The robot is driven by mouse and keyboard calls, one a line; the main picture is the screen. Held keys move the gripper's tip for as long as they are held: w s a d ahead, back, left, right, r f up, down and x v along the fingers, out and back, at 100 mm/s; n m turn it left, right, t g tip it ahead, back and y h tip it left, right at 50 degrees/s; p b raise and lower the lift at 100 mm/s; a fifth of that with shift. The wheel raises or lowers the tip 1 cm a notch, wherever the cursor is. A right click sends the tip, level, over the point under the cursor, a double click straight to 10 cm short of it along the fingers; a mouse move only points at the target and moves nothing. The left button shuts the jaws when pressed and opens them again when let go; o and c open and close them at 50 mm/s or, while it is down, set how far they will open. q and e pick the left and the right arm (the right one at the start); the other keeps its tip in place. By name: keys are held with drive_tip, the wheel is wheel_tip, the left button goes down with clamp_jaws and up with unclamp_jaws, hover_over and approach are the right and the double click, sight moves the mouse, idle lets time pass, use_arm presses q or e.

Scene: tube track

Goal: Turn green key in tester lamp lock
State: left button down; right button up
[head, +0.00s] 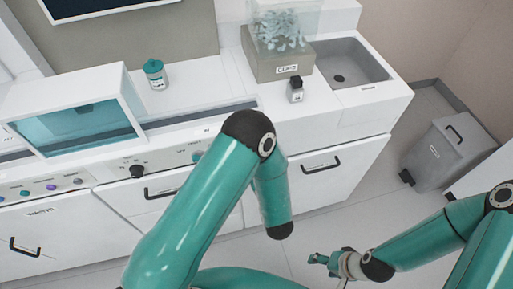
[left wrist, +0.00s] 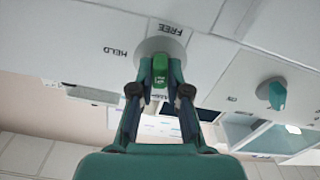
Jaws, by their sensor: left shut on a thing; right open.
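The green key (left wrist: 160,66) stands in a round grey lock plate (left wrist: 172,40) on a white panel in the left wrist view. The labels HELD and FREE are printed around the plate. My left gripper (left wrist: 160,88) is shut on the green key, one finger on each side. In the head view the left gripper is hidden behind my own arm. My right gripper (head: 335,263) is open and empty, low over the floor in the head view, well away from the panel.
A teal knob (left wrist: 273,94) is beside the lock in the left wrist view. In the head view, a glass-fronted box (head: 80,124), a teal-capped jar (head: 155,74), a cups box (head: 281,66) and a sink (head: 345,63) line the counter. A grey bin (head: 446,155) stands right.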

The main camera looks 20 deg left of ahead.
use_arm(q)
drive_tip(key=p, duration=0.3)
drive_tip(key=shift+r+m, duration=0.1)
drive_tip(key=shift+m, duration=0.2)
drive_tip(key=c, duration=1.1)
unclamp_jaws()
drive_tip(key=shift+o, duration=0.2)
